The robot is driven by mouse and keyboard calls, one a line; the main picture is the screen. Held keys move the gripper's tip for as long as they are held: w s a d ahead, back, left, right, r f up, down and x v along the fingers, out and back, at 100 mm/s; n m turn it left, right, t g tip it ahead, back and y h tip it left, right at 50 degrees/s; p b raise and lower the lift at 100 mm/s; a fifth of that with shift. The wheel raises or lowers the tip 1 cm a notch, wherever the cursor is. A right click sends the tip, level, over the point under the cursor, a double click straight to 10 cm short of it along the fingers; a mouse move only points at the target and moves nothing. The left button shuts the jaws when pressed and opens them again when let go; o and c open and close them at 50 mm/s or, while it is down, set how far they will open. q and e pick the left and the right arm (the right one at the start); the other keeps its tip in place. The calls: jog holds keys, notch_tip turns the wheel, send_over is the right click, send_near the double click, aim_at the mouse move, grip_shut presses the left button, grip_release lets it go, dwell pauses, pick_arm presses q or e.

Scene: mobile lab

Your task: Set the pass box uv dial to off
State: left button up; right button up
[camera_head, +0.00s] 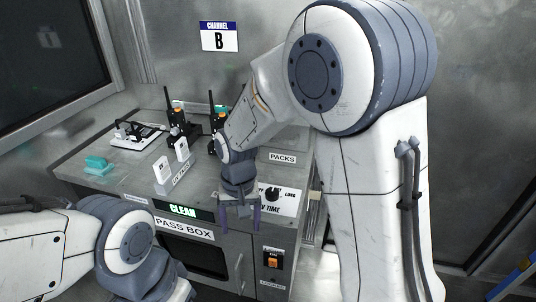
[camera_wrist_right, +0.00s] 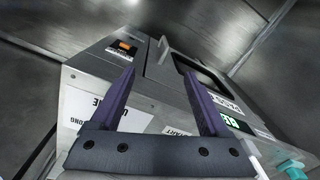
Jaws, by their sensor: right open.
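The pass box (camera_head: 185,226) is a grey cabinet with a green CLEAN display (camera_head: 183,210) and a dark window on its front. Its UV dial (camera_head: 273,193) is a black knob on a white plate with printed words, LONG at the right. Its exact setting is too small to read. My right gripper (camera_head: 240,226) is open and empty, pointing down in front of the panel, just left of the dial. In the right wrist view the open fingers (camera_wrist_right: 157,80) straddle the cabinet front; part of the white plate (camera_wrist_right: 80,112) shows, the knob does not. My left gripper is out of view.
An orange switch (camera_head: 271,260) sits below the dial plate. Radios (camera_head: 178,131), white cards (camera_head: 161,170), a teal item (camera_head: 96,162) and a PACKS label (camera_head: 283,158) are on the counter (camera_head: 130,182). My left arm is at the lower left.

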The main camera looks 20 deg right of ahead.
jog(key=w+d+r+m+p, duration=0.4)
jog(key=w+d+r+p, duration=0.25)
jog(key=p, duration=0.25)
notch_tip(320, 180, up, 2)
jog(key=r+m+p, duration=0.1)
jog(key=m+p, duration=0.2)
jog(key=p, duration=0.5)
send_over(272, 190)
notch_tip(272, 190, down, 11)
jog(key=shift+s+r+p, duration=0.1)
jog(key=shift+r+p, duration=0.05)
jog(key=shift+p, duration=0.5)
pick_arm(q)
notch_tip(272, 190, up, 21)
pick_arm(e)
grip_shut()
